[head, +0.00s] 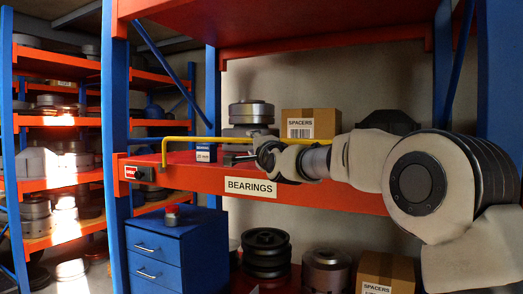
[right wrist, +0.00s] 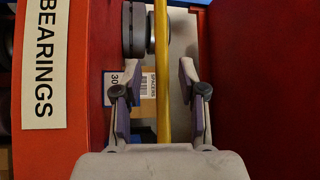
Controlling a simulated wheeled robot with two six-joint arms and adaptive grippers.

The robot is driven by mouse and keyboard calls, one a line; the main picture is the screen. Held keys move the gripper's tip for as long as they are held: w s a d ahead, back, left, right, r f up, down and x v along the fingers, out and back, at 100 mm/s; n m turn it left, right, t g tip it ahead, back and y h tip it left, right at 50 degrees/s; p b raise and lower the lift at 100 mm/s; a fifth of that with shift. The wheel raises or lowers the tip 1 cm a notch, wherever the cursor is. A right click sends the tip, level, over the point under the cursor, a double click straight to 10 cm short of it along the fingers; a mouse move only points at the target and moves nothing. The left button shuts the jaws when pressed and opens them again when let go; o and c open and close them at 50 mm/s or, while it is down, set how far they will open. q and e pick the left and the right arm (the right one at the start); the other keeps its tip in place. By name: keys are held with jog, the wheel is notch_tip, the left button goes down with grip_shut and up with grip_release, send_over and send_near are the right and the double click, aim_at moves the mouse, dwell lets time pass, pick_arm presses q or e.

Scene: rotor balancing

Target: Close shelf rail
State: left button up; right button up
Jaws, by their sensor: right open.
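My right gripper (head: 238,157) is open at the shelf front, near the rail. In the right wrist view the rail (right wrist: 163,75) passes lengthwise between the two open fingers (right wrist: 156,88), with gaps on both sides. The rail's right end is hidden behind my right arm. My left gripper is not seen.
A stack of metal discs (head: 250,112), a SPACERS carton (head: 312,123) and a small blue-and-white box (head: 206,152) stand on the shelf. Blue posts (head: 115,120) frame it. A blue drawer cabinet (head: 155,250) and round parts (head: 266,254) are below.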

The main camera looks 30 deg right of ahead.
jog(key=s+f, duration=0.1)
jog(key=s, duration=0.7)
jog(key=shift+a, duration=0.45)
jog(key=shift+f, duration=0.1)
